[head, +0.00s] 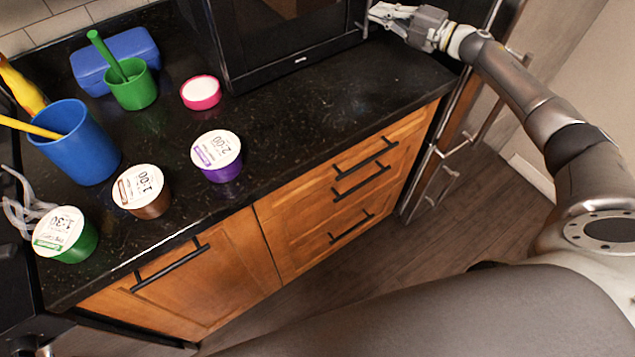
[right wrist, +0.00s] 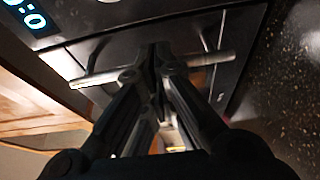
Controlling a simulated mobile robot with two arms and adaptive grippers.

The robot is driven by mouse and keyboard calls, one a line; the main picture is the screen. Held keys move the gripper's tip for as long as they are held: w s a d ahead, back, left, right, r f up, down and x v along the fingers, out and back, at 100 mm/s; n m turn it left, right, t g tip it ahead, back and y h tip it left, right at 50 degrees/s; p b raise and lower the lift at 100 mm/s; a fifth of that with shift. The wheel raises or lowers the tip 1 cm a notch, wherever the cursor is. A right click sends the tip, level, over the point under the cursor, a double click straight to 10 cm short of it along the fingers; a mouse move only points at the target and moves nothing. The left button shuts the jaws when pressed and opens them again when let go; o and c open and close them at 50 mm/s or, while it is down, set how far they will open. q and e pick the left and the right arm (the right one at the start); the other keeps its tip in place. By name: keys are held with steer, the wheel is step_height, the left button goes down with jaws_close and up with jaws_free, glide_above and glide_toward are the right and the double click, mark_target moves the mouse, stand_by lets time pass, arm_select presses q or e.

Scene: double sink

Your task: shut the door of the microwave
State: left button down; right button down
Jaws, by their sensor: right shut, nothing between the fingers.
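The black microwave (head: 290,45) stands at the back of the counter, its upper part out of the picture. Its front and a bar handle (head: 365,18) on its right side show in the head view. My right gripper (head: 378,12) is at this handle, shut and empty. In the right wrist view the shut fingers (right wrist: 158,60) lie across the handle bar (right wrist: 205,60), close to the dark door front; I cannot tell whether they touch. I cannot tell whether the door is fully shut. Pale curved parts (head: 22,205) at the left edge look like my left gripper, cut off.
On the counter (head: 330,95) stand a blue cup (head: 75,150), a green cup (head: 135,90), a blue box (head: 115,55), a pink-rimmed pot (head: 200,92) and several lidded pods (head: 217,155). The counter before the microwave is clear. A lit display (right wrist: 30,15) shows in the wrist view.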

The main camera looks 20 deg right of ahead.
steer(key=shift+s, duration=0.1)
steer(key=v, duration=1.1)
steer(key=shift+s+d, duration=0.25)
steer(key=shift+s, duration=0.05)
